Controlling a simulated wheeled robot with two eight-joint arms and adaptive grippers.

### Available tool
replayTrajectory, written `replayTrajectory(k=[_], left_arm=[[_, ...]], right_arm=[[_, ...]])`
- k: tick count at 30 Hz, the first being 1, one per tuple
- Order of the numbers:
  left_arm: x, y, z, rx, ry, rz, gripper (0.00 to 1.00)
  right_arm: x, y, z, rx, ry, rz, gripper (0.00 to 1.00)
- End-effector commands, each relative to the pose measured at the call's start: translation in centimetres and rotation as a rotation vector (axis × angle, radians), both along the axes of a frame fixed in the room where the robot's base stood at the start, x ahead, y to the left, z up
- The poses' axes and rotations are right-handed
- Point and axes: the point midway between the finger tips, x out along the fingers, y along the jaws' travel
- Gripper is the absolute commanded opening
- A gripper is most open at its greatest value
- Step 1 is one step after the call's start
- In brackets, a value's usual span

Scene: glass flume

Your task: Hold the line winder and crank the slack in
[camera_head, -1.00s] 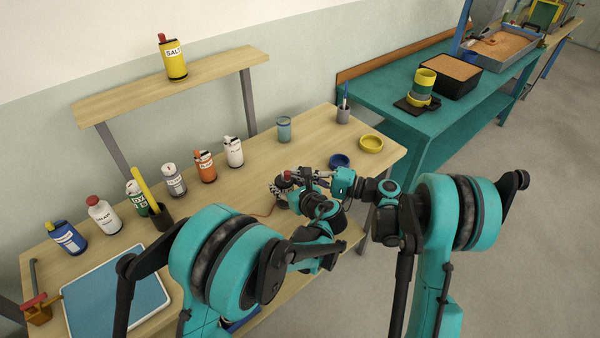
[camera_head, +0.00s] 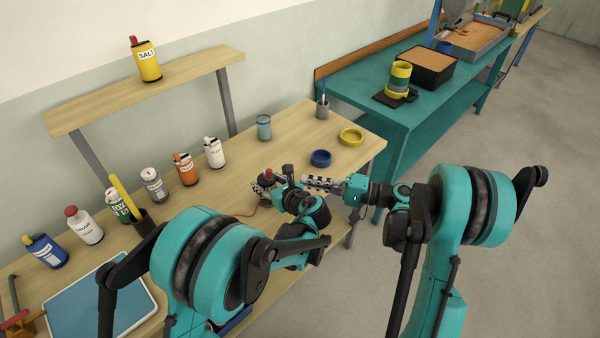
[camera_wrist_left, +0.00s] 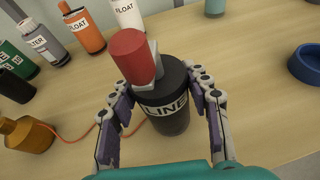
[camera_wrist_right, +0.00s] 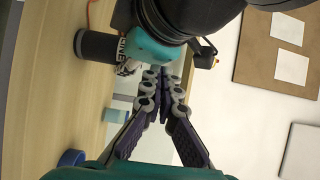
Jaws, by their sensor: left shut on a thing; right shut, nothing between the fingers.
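The line winder (camera_wrist_left: 164,98) is a dark cylinder with a "LINE" label and a red knob (camera_wrist_left: 127,52) on a grey crank on top. It stands upright on the wooden table. My left gripper (camera_wrist_left: 163,110) is shut on it, one finger on each side; in the head view the left gripper (camera_head: 270,187) is low at the table's front part. An orange line runs from the winder to a small brown-orange weight-like object (camera_wrist_left: 28,134). My right gripper (camera_wrist_right: 165,75) is shut and empty, to the right of the winder and apart from it; it also shows in the head view (camera_head: 315,183).
Several labelled bottles (camera_head: 186,170) stand along the back of the table. A blue ring dish (camera_head: 320,158) and a yellow one (camera_head: 351,137) lie behind my right gripper. A blue tray (camera_head: 95,305) lies at the left. A teal bench (camera_head: 400,125) stands beyond.

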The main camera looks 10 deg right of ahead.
Motion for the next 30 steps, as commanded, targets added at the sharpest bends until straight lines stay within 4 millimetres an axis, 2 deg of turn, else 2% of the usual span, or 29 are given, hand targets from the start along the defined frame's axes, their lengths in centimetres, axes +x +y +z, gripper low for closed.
replayTrajectory(k=[4,8,15,21,25,30], left_arm=[[0.0,0.0,0.0,0.000,0.000,0.000,0.15],[0.0,0.0,0.0,0.000,0.000,0.000,0.15],[0.0,0.0,0.0,0.000,0.000,0.000,0.15],[0.0,0.0,0.0,0.000,0.000,0.000,0.15],[0.0,0.0,0.0,0.000,0.000,0.000,0.15],[0.0,0.0,0.0,0.000,0.000,0.000,0.15]], right_arm=[[-0.1,-0.4,0.1,0.003,0.057,0.009,0.00],[1.1,-1.0,0.3,0.007,0.249,0.032,0.00],[3.2,-3.0,2.1,0.002,0.853,0.021,0.00],[3.4,-4.8,4.5,-0.006,1.295,-0.072,0.00],[3.2,-5.5,5.7,-0.006,1.473,-0.134,0.00],[3.0,-5.6,6.2,-0.006,1.568,-0.172,0.00]])
